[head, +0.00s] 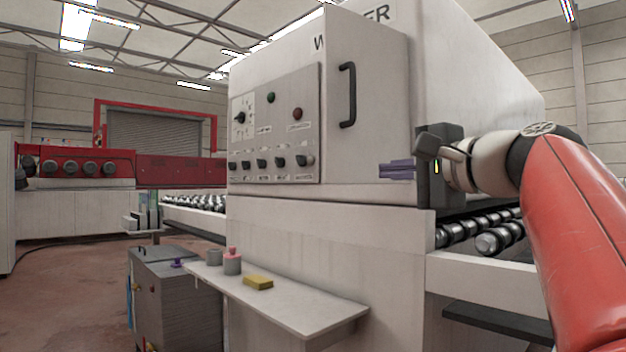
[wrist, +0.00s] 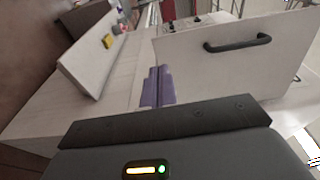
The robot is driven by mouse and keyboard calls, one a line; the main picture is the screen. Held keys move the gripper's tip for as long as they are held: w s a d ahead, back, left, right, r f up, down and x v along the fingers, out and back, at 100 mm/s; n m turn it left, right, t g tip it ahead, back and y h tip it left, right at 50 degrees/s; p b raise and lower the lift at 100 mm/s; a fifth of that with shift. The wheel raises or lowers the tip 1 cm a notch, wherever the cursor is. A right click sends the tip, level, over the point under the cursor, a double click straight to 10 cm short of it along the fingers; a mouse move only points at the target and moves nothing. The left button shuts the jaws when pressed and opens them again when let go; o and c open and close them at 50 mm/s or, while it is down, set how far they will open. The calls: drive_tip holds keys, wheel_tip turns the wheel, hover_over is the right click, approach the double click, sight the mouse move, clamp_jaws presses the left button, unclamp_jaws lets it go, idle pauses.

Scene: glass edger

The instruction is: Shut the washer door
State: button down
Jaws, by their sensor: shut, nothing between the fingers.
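The washer door (head: 375,120) is a pale panel with a black bar handle (head: 347,95). It stands swung out from the washer and hides the middle of the washer's lettering. In the wrist view the door (wrist: 200,70) and its handle (wrist: 237,43) show upper right. My gripper (head: 384,169) has purple fingers, shut and empty, over the lower right part of the door in the head view. In the wrist view the fingers (wrist: 157,86) lie by the door's near edge, below the handle. I cannot tell whether they touch the door.
The washer's control panel (head: 275,125) is left of the door. A shelf (head: 300,305) below holds a yellow block (head: 258,282) and grey weights (head: 232,263). A roller conveyor (head: 490,238) runs under my arm at right. Open floor (head: 60,290) lies at left.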

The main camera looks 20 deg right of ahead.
approach(328, 169)
drive_tip(key=x, duration=0.7)
drive_tip(key=shift+d, duration=0.1)
